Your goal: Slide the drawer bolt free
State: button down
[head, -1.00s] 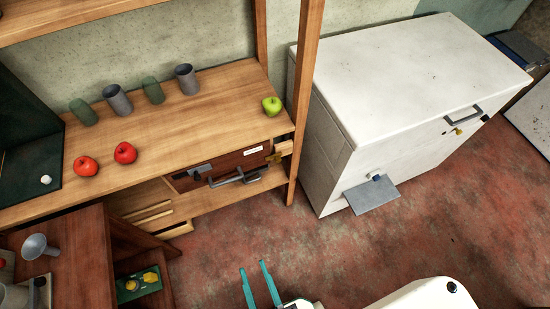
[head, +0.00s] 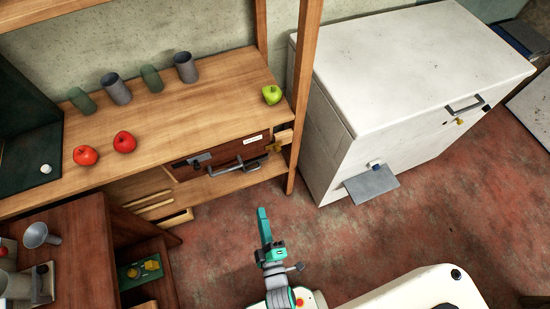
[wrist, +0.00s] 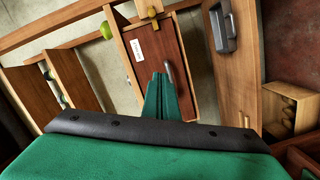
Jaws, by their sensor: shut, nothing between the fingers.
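The drawer (head: 222,162) has a red-brown front with a white label and looks shut under the bench top. A grey bar handle (head: 232,170) crosses its front. A brass-coloured fitting (head: 275,147) sits at its right edge, and a small grey fitting (head: 199,159) at its upper left; I cannot tell which is the bolt. The wrist view shows the drawer front (wrist: 158,58) turned sideways, with the brass fitting (wrist: 152,13) at the top. My gripper (head: 263,213) is shut and empty, in front of the drawer and apart from it. Its green fingers (wrist: 160,90) hide part of the front.
A wooden post (head: 304,100) stands just right of the drawer. A green apple (head: 271,95), red apples (head: 124,142) and several cups (head: 186,67) are on the bench. A white chest (head: 400,90) stands to the right. The floor (head: 380,235) between is clear.

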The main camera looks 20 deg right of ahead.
jog(key=w+d+f+n, duration=0.1)
jog(key=w+d+n, duration=0.1)
jog(key=w, duration=0.5)
jog(key=w+d+f+n, duration=0.1)
jog(key=w+d+n, duration=0.1)
jog(key=w, duration=0.4)
jog(key=w+d+f+n+t+h, duration=0.1)
jog(key=w+d+n, duration=0.1)
jog(key=w, duration=0.5)
jog(key=shift+w+d+f, duration=0.2)
jog(key=shift+w+d, duration=0.15)
jog(key=shift+d, duration=0.35)
jog(key=shift+s+d, duration=0.15)
jog(key=shift+d, duration=0.35)
jog(key=shift+d+r, duration=0.2)
jog(key=shift+d, duration=1.15)
jog(key=shift+d, duration=0.15)
